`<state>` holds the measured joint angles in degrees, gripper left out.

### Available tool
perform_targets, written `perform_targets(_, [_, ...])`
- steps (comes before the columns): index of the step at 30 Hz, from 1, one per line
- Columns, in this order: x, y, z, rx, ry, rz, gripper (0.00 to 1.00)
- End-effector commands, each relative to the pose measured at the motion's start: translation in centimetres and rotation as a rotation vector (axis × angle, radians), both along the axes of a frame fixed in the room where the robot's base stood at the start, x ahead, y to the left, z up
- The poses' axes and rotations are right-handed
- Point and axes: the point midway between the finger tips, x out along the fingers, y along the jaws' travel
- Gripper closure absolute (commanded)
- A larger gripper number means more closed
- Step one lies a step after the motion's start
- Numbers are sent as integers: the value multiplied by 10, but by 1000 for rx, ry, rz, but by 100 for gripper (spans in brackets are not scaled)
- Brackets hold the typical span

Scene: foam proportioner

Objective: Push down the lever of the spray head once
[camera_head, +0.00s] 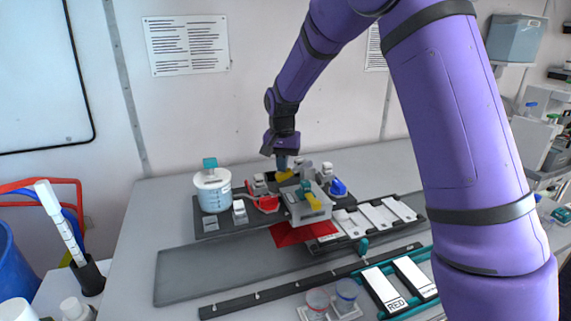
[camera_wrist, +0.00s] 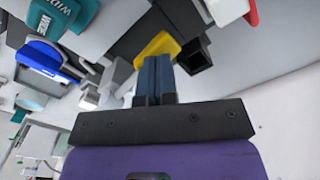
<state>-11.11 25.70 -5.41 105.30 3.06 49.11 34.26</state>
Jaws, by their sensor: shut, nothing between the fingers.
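My gripper (camera_head: 282,164) points down over the device on the bench, its two blue fingers pressed together with nothing between them. A yellow part (camera_head: 285,175), which looks like the spray head's lever, lies right below the fingertips. In the wrist view the yellow part (camera_wrist: 157,45) shows just beyond the fingers (camera_wrist: 153,76), which cover some of it. I cannot tell whether they touch. The grey block of the device (camera_head: 305,206), with teal and yellow parts on it, stands in front, over a red sheet (camera_head: 292,236). The spray head's body is mostly hidden.
A white beaker (camera_head: 212,190) stands to the left, with a red part (camera_head: 264,203) beside it. White plates (camera_head: 375,216) lie to the right. The grey mat (camera_head: 190,275) is bare at front left.

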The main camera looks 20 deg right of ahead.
Motion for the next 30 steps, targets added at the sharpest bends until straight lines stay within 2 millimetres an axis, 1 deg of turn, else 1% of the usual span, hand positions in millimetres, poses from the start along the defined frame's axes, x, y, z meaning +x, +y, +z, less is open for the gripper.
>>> perform_targets(8, [0, 1, 3, 1, 1, 1, 100])
perform_targets(30, [0, 1, 65, 1, -1, 1, 100])
